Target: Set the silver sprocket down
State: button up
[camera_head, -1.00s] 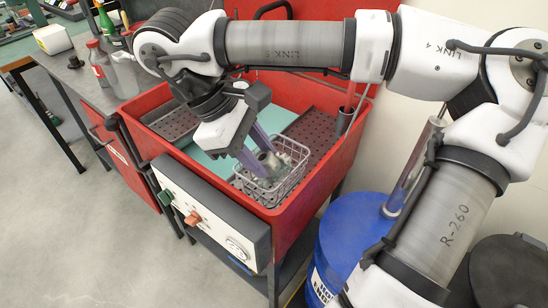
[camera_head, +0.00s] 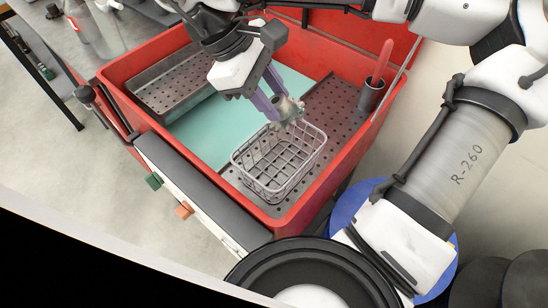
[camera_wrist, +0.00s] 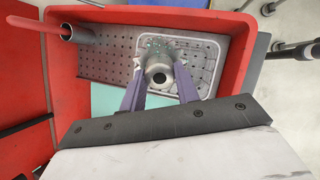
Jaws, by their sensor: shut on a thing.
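My gripper (camera_head: 274,107) is shut on the silver sprocket (camera_head: 288,108), a grey metal piece with a hub and toothed rim. It is held at the back edge of the wire basket (camera_head: 251,172), seemingly above the rim; the exact gap cannot be told. The basket looks empty and stands on the perforated floor of the red washing tub. In the wrist view the sprocket (camera_wrist: 158,66) is between the purple fingers, its round hub opening facing the camera, with the basket (camera_wrist: 212,58) behind it.
The red tub (camera_head: 128,72) has raised walls around the basket. A teal panel (camera_head: 203,132) lies left of it, and a perforated tray (camera_head: 180,82) is at the back left. A metal cup (camera_head: 371,97) with a red-handled tool stands at the right wall.

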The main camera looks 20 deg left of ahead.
notch_tip(320, 180, down, 16)
jog(key=shift+r, duration=0.15)
dwell(0.3)
jog(key=o, duration=1.1)
jog(key=shift+a+r, duration=0.1)
jog(key=shift+r, duration=0.1)
jog(key=b+v, duration=0.1)
jog(key=v, duration=1)
jog(key=shift+a+r, duration=0.15)
jog(key=shift+r, duration=0.15)
